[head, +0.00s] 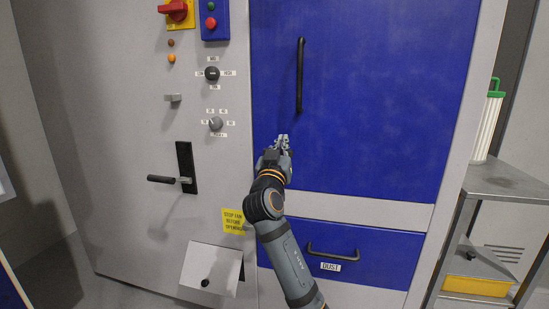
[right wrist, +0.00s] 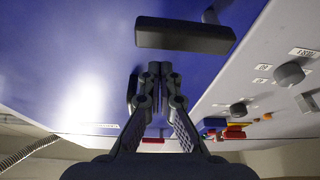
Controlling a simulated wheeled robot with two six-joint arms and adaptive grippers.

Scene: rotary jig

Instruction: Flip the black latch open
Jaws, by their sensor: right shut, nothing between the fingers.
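In the right wrist view a black bar (right wrist: 185,35), which looks like the latch, lies across the picture over the blue door (right wrist: 100,50), near the door's edge with the grey panel. In the head view it is not distinguishable; my right gripper and arm cover that area. My right gripper (head: 283,138) is in front of the blue door's lower left part. Its fingers (right wrist: 157,72) are together and empty, just short of the bar in the picture; I cannot tell whether they touch. My left gripper is not in view.
A vertical black door handle (head: 300,75) stands above right of the gripper. The grey panel carries a black lever handle (head: 165,179), knobs (head: 216,124) and a red switch (head: 174,10). A blue dust drawer (head: 380,265) is below. A metal cart (head: 505,183) stands at right.

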